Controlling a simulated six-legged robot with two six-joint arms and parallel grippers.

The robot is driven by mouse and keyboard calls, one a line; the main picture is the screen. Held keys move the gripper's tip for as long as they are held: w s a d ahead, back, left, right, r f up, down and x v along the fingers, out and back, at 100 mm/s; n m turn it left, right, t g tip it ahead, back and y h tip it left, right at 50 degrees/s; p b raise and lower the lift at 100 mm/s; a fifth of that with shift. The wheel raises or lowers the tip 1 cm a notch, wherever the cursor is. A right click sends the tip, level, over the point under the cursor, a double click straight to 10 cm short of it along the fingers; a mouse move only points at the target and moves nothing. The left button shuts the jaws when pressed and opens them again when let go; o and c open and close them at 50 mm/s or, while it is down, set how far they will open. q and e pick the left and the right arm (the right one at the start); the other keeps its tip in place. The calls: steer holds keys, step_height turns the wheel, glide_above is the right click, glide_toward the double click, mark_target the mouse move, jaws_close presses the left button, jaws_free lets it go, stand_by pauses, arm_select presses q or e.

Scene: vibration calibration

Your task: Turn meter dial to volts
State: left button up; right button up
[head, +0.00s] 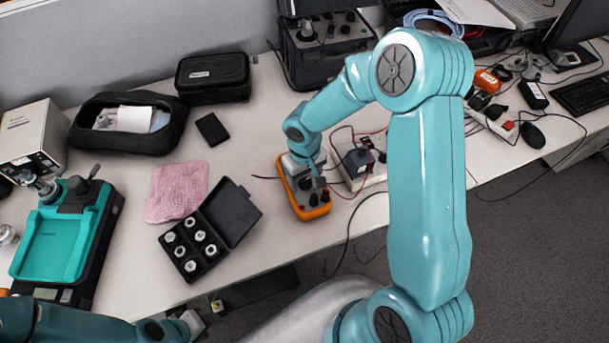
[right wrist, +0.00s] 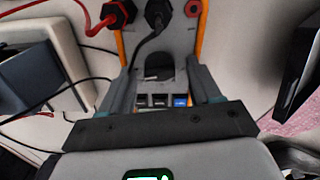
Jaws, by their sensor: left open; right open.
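The orange-edged meter (head: 304,208) lies on the table in the middle of the head view, partly hidden by my right arm. Its grey face (right wrist: 157,45) fills the upper middle of the right wrist view, with the dark dial (right wrist: 158,73) between my fingers. My right gripper (head: 312,178) is over the meter; in the right wrist view its open fingers (right wrist: 162,84) stand either side of the dial. I cannot tell whether they touch it, nor read the dial's setting. My left gripper (head: 194,324) is open at the bottom left, away from the meter.
A red lead (right wrist: 97,25) and a black lead (right wrist: 143,50) plug into the meter. A grey box (head: 364,172) stands close to its right. An open black case (head: 246,214) and a pink cloth (head: 176,191) lie to its left.

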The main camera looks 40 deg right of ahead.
steer(key=shift+w+f, duration=0.1)
steer(key=c, duration=1)
steer(key=shift+c, duration=0.2)
steer(key=shift+n, duration=0.3)
steer(key=n, duration=0.3)
steer(key=shift+b, duration=0.35)
steer(key=shift+a+n, duration=0.1)
steer(key=shift+n, duration=2)
steer(key=o, duration=1)
